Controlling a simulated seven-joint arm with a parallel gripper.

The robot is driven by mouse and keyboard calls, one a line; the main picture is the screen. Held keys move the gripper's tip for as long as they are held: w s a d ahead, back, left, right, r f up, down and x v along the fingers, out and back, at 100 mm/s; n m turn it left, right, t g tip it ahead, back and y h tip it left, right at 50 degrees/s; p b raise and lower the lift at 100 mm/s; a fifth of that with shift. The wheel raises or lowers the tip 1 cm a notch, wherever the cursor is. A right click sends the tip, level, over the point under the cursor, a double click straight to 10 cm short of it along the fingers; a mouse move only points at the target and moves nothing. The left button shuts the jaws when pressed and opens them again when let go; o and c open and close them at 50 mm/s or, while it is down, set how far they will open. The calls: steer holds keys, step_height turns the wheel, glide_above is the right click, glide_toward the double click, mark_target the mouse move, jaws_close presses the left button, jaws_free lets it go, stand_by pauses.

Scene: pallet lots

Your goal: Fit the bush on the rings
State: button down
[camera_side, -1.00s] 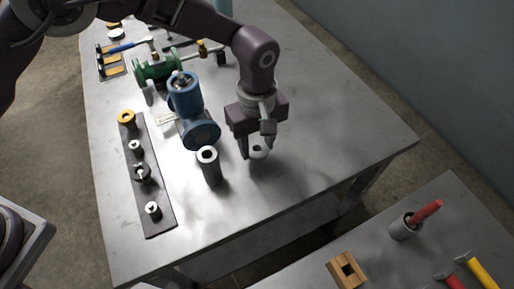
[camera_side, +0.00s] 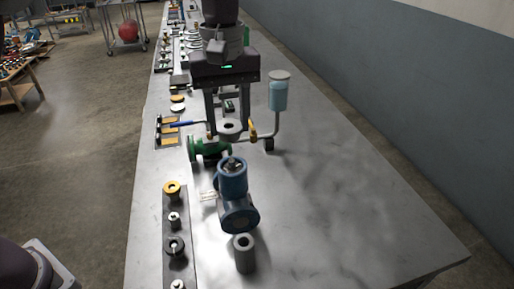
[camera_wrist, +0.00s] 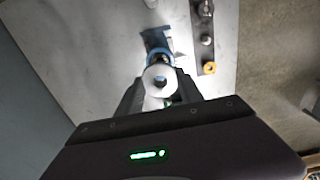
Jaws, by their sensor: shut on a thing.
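My gripper (camera_side: 230,128) points down, shut on a pale grey bush (camera_side: 230,127) with a round hole through it. The bush is held in the air, above and behind the blue body in the side view. In the wrist view the bush (camera_wrist: 160,79) sits between the fingers, its hole facing the camera. The blue body (camera_side: 232,182) stands on the bench with a metal part at its open top. In the wrist view it shows partly behind the bush (camera_wrist: 156,40). I cannot make out any rings inside it.
A dark strip (camera_side: 188,255) carries a yellow ring (camera_side: 172,188) and several small metal parts, left of the blue body. A grey hollow cylinder (camera_side: 244,256) stands in front. A green valve (camera_side: 205,149) and a pipe with a blue cup (camera_side: 279,94) are behind. The bench's right side is clear.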

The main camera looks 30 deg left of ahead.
mark_target(231, 158)
steer(key=shift+f, duration=2.4)
steer(key=shift+f, duration=1.7)
steer(key=c, duration=0.7)
jaws_free()
steer(key=shift+o, duration=0.5)
steer(key=o, duration=0.3)
